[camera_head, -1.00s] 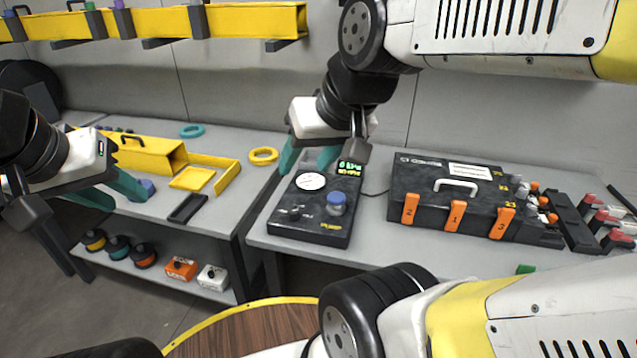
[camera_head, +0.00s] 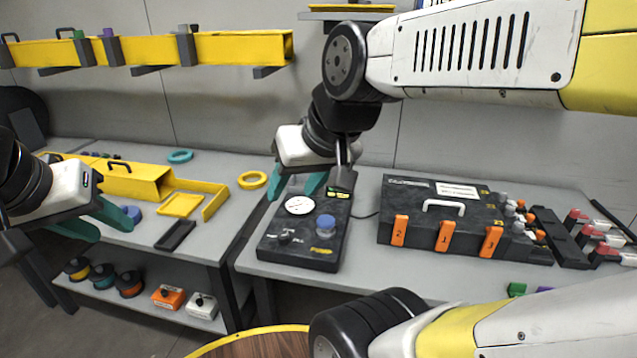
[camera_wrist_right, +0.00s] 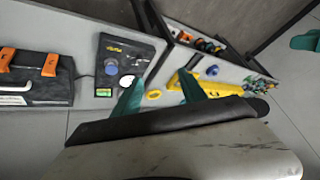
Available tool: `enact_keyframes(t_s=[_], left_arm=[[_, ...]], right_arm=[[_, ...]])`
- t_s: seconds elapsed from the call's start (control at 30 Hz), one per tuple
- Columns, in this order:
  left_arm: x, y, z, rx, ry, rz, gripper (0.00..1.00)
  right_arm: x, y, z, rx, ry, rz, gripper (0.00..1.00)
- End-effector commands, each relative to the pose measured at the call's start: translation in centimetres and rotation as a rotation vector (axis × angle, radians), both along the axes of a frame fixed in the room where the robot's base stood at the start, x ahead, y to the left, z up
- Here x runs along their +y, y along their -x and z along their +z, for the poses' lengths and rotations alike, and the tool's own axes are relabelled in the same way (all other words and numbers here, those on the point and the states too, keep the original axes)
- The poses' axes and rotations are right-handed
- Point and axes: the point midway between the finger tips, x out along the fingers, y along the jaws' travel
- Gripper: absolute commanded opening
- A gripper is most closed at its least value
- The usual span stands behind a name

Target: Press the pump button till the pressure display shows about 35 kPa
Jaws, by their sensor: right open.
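The black pump box (camera_head: 285,250) stands on the right table, with a blue button (camera_head: 326,226) and a round white gauge (camera_head: 299,205). Its green-lit pressure display (camera_head: 338,193) is partly covered by my right gripper, and I cannot read its value. My right gripper (camera_head: 290,194) is open and empty, above the back of the pump box, apart from the button. In the right wrist view the button (camera_wrist_right: 112,66) and display (camera_wrist_right: 103,92) lie left of the open teal fingers (camera_wrist_right: 160,98). My left gripper (camera_head: 114,230) is open and empty by the left table.
A black case (camera_head: 420,238) with numbered orange latches stands right of the pump. A yellow shelf beam (camera_head: 150,49) hangs behind. My right arm spans the upper right.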

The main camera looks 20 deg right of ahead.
Motion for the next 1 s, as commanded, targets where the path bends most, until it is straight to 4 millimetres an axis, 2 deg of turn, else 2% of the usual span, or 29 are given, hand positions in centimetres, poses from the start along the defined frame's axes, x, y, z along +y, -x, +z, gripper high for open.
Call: enact_keyframes(t_s=[0.03,0.17,0.23,0.4,0.57,0.77,1.0], left_arm=[[0.0,0.0,0.0,0.000,0.000,0.000,0.36],[0.0,0.0,0.0,0.000,0.000,0.000,0.36],[0.0,0.0,0.0,0.000,0.000,0.000,0.36],[0.0,0.0,0.0,0.000,0.000,0.000,0.36],[0.0,0.0,0.0,0.000,0.000,0.000,0.36],[0.0,0.0,0.0,0.000,0.000,0.000,0.36],[0.0,0.0,0.0,0.000,0.000,0.000,0.36]], right_arm=[[0.0,0.0,0.0,0.001,0.001,0.000,0.38],[-0.4,-0.9,0.2,0.012,0.026,0.021,0.13],[-0.8,-1.9,0.3,0.029,0.057,0.051,0.00],[-2.7,-6.0,0.3,0.093,0.170,0.174,0.00],[-5.0,-10.4,-0.6,0.166,0.272,0.319,0.00],[-8.3,-15.8,-3.4,0.261,0.367,0.513,0.00],[-12.5,-20.9,-8.2,0.361,0.425,0.740,0.00]])
